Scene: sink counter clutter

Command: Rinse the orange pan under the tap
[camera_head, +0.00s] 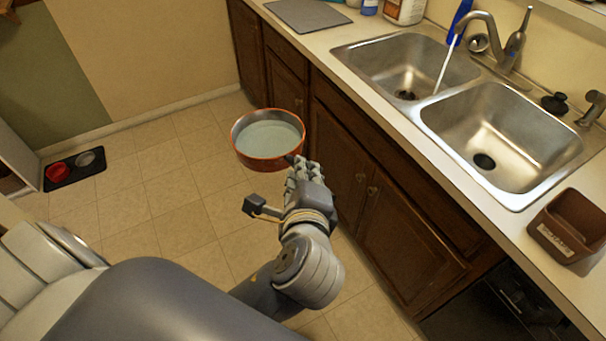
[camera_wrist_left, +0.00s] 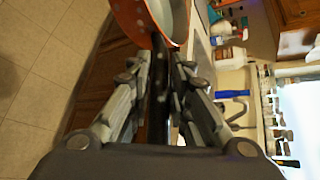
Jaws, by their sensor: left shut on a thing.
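The orange pan (camera_head: 240,147) has an orange outside and a pale grey-green inside. It is held out in front of the counter, over the floor, with its open side up. My left gripper (camera_head: 300,166) is shut on its dark handle. In the left wrist view the black handle (camera_wrist_left: 158,85) runs between the fingers (camera_wrist_left: 160,70) and the pan's orange side (camera_wrist_left: 130,18) shows at the top. The tap (camera_head: 484,18) is running, and its stream (camera_head: 445,68) falls into the left basin (camera_head: 385,60), near the divider. My right gripper is not in view.
The right basin (camera_head: 520,135) is empty. A brown box (camera_head: 568,228) stands at the counter's near right. A grey mat (camera_head: 306,14) and several bottles are at the back. Dark cabinets (camera_head: 350,175) stand below the counter. Pet bowls (camera_head: 75,167) sit on the floor at left.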

